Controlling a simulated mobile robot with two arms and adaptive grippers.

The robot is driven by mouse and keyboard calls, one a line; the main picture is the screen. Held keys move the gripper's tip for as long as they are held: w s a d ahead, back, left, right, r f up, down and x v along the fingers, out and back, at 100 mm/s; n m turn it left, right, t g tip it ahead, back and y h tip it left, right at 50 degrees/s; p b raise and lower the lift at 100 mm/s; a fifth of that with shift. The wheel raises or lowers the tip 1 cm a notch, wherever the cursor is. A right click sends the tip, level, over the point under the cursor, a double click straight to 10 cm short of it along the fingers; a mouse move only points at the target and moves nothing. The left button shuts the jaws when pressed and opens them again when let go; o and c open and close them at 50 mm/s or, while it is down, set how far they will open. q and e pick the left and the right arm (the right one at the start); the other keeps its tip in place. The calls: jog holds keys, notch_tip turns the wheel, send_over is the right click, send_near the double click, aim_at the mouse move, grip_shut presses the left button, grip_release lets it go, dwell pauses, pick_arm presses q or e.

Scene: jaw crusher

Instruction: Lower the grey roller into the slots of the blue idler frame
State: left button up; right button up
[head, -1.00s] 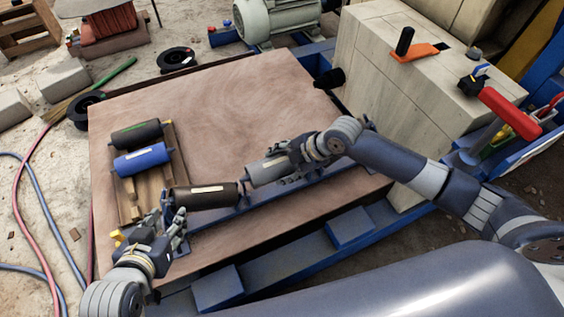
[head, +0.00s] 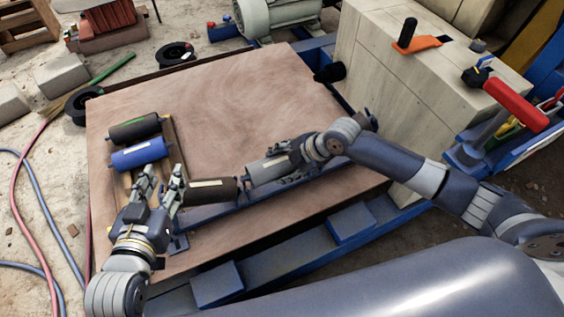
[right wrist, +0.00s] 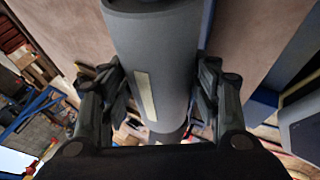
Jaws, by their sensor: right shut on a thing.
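The grey roller (head: 264,171), with a pale label, is in the head view right of a dark roller (head: 208,191), nearly in line with it over the blue idler frame (head: 228,211). My right gripper (head: 288,163) is shut on the grey roller; in the right wrist view, its fingers flank the labelled grey roller (right wrist: 150,65). I cannot tell whether the roller's ends sit in the slots, as the hand hides its right end. My left gripper (head: 163,172) is open and empty, between the dark roller and the wooden rack (head: 172,133).
A green-labelled black roller (head: 134,128) and a blue roller (head: 139,153) lie on the rack. The tabletop (head: 235,95) behind the frame is clear. A pale block-like machine (head: 385,80) stands at the right, with blue beams (head: 290,250) in front.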

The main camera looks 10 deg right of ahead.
pick_arm(q)
jog(key=shift+w+r, duration=0.1)
jog(key=shift+r, duration=0.15)
pick_arm(e)
jog(key=shift+r, duration=0.1)
pick_arm(q)
jog(key=shift+f, duration=0.15)
dwell(0.4)
pick_arm(e)
jog(key=shift+p, duration=0.3)
pick_arm(q)
jog(key=f, duration=0.1)
jog(key=s, duration=0.1)
jog(key=f+g, duration=0.1)
jog(key=shift+s+a+f, duration=0.25)
jog(key=shift+a+f, duration=0.05)
jog(key=shift+w+r, duration=0.15)
jog(key=shift+r, duration=0.05)
dwell(0.6)
jog(key=shift+a+f, duration=0.1)
jog(key=shift+f, duration=0.1)
jog(key=shift+s+a+f+g+y, duration=0.2)
jog(key=shift+s+f+g+y, duration=0.2)
jog(key=shift+s+f+g, duration=0.4)
